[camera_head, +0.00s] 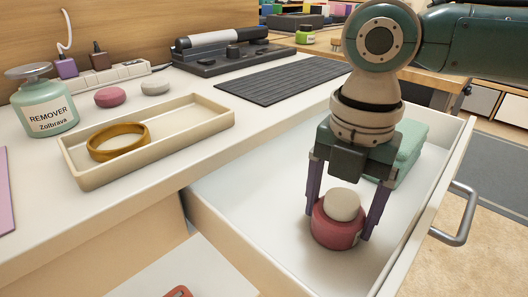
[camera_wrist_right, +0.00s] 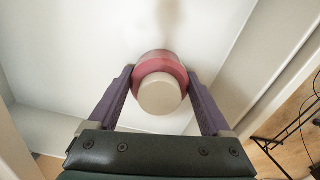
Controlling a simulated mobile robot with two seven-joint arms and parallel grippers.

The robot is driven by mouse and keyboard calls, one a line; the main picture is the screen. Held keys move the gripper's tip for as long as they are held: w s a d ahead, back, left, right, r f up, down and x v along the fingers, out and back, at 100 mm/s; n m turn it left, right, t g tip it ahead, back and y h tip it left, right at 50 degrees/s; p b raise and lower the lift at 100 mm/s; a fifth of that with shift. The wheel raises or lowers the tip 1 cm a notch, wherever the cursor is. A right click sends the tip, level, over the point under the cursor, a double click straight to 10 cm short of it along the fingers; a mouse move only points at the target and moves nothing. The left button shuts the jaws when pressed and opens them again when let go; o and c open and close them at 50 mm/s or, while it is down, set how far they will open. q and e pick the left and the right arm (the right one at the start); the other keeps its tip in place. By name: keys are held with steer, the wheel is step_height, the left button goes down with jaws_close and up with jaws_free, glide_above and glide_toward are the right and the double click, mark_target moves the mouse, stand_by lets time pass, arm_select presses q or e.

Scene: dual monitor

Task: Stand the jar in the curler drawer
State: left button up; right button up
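The jar (camera_head: 338,226) is dark pink with a round cream lid and is upright inside the open white drawer (camera_head: 233,232). My right gripper (camera_head: 340,226) points down from above, with one purple finger on each side of the jar. In the right wrist view the fingertips press close against the jar (camera_wrist_right: 160,64), so the gripper looks shut on it. The jar is at or just above the drawer floor; I cannot tell if its base touches. My left gripper is not in view.
Folded green cloths (camera_head: 404,150) lie in the drawer behind my gripper. The drawer has a grey handle (camera_head: 464,215). On the counter are a tray (camera_head: 85,180) with a yellow ring (camera_head: 118,142), a remover bottle (camera_head: 45,108) and a dark ribbed mat (camera_head: 280,80). The drawer floor left of the jar is clear.

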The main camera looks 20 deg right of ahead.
mark_target(343, 196)
steer(key=shift+o, duration=1.3)
steer(key=shift+r, duration=0.1)
step_height(343, 196, up, 11)
steer(key=p, duration=0.5)
steer(key=shift+r+p, duration=0.3)
steer(key=shift+r, duration=0.3)
